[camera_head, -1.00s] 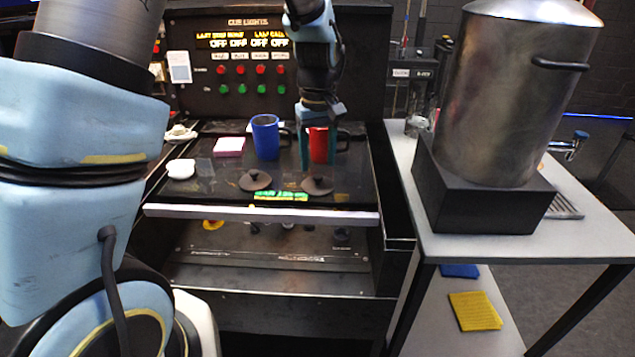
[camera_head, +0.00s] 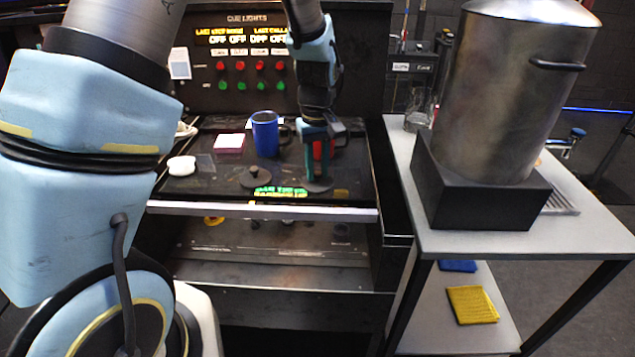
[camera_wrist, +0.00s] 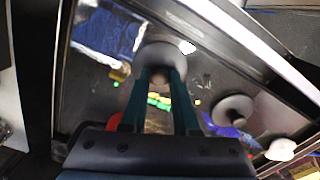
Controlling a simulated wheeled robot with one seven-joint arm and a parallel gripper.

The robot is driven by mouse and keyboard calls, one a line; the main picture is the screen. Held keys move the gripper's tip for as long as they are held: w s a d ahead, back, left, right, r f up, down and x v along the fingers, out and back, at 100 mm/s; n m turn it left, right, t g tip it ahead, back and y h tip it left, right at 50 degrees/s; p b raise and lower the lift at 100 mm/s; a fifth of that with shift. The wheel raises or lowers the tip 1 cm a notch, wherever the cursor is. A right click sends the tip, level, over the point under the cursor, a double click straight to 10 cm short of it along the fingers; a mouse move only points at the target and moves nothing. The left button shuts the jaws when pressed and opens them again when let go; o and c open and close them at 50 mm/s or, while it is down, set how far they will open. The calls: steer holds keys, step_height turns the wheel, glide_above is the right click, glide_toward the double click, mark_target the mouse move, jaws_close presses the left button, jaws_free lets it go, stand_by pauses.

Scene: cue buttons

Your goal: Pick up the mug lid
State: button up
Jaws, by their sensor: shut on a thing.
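A dark round mug lid (camera_head: 320,187) lies on the black desk top in front of the red mug (camera_head: 330,149). My gripper (camera_head: 316,178) points down over this lid, with its teal fingers shut on the lid's knob. In the wrist view the grey lid (camera_wrist: 153,55) sits at the fingertips (camera_wrist: 161,74). Whether it touches the desk is hard to tell. A second dark lid (camera_head: 256,178) lies to the left, in front of the blue mug (camera_head: 265,134); it also shows in the wrist view (camera_wrist: 234,109). My gripper partly hides the red mug.
A cue-light panel (camera_head: 216,89) with red and green buttons stands behind the desk. A pink-and-white block (camera_head: 230,143) and a white object (camera_head: 181,166) are at the left. A side table (camera_head: 480,240) with a large metal urn (camera_head: 490,90) stands at the right.

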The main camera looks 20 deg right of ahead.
jaws_close()
